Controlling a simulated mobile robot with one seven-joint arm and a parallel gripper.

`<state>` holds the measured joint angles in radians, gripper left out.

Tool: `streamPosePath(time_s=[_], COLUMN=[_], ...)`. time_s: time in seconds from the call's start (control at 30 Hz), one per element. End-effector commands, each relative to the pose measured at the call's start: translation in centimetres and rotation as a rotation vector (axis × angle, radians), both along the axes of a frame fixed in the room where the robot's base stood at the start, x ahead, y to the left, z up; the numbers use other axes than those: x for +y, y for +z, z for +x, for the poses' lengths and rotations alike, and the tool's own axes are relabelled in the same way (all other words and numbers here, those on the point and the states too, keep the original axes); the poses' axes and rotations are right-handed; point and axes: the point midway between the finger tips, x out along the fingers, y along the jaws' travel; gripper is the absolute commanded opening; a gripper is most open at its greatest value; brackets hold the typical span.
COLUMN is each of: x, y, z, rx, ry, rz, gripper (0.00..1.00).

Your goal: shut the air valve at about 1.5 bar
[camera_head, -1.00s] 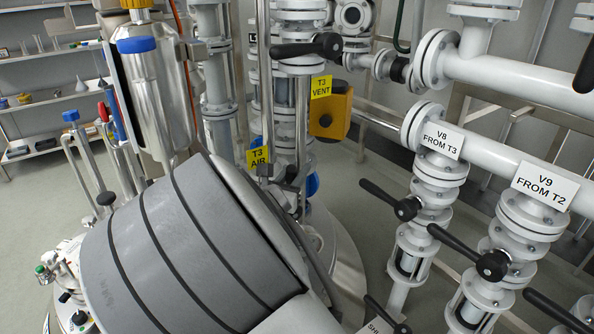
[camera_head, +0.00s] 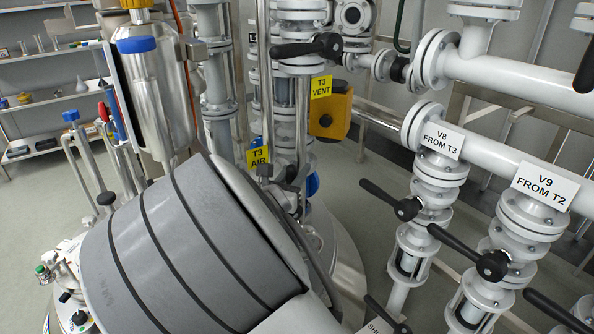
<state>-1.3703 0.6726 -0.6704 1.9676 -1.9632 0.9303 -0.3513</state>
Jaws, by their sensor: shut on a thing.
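The yellow "T3 AIR" tag (camera_head: 258,156) hangs at the centre, in front of the vertical pipework. A small blue part (camera_head: 312,184) shows just right of and below the tag, partly hidden behind a pipe. I cannot tell whether it is the air valve's handle. My large grey arm link (camera_head: 180,250) fills the lower left and covers what lies behind it. My gripper is not visible, and neither is its hold on anything. No pressure gauge reading can be made out.
The "T3 VENT" tag (camera_head: 321,87) and a yellow box (camera_head: 331,110) are beside the air tag. A black-handled valve (camera_head: 307,47) is above. Floor shows between the central pipes and these valves.

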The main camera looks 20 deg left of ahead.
Motion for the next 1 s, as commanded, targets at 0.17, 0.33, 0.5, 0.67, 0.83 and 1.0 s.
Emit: streamPosePath(time_s=[0.17,0.33,0.5,0.67,0.83,1.0], x=[0.0,0.0,-0.4,-0.9,-1.8,-2.8], y=[-0.1,-0.1,0.0,-0.1,-0.7,-1.7], z=[0.0,0.0,0.3,0.9,1.9,3.0], rx=[0.001,0.005,0.030,0.091,0.190,0.310], ry=[0.000,0.000,-0.002,-0.003,-0.007,-0.009], rz=[0.000,0.003,0.024,0.076,0.164,0.268], gripper=[0.00,0.00,0.00,0.00,0.00,0.00])
